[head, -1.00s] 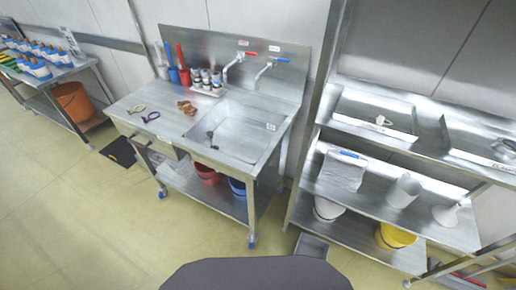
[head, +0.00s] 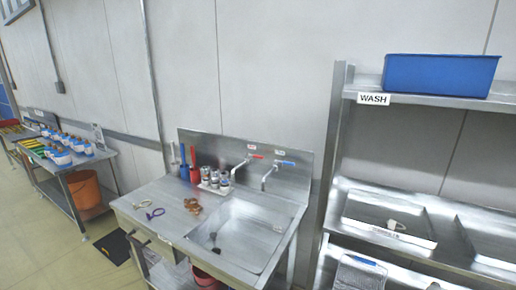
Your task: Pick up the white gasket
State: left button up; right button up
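No gripper shows in the head view. A pale ring-shaped piece (head: 142,204), cream or off-white, lies flat on the left part of the steel sink table (head: 170,222); it may be the white gasket, but it is too small to be sure. A purple ring (head: 156,213) lies just right of it. Brown looped pieces (head: 193,206) lie further right, near the basin. A small whitish piece (head: 395,225) sits in a labelled metal tray (head: 360,232) on the right-hand rack; its shape is unclear.
The sink basin (head: 245,235) holds a dark object. Small jars (head: 215,179) and red and blue upright items stand behind. A blue bin (head: 440,75) sits on the rack's top shelf by a WASH label (head: 374,99). A table with bottles (head: 68,150) stands left.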

aim_at(392, 224)
jog(key=l+z, duration=0.1)
jog(key=z, duration=0.35)
jog(key=l+z, duration=0.15)
jog(key=z, duration=0.25)
jog(key=k, duration=0.05)
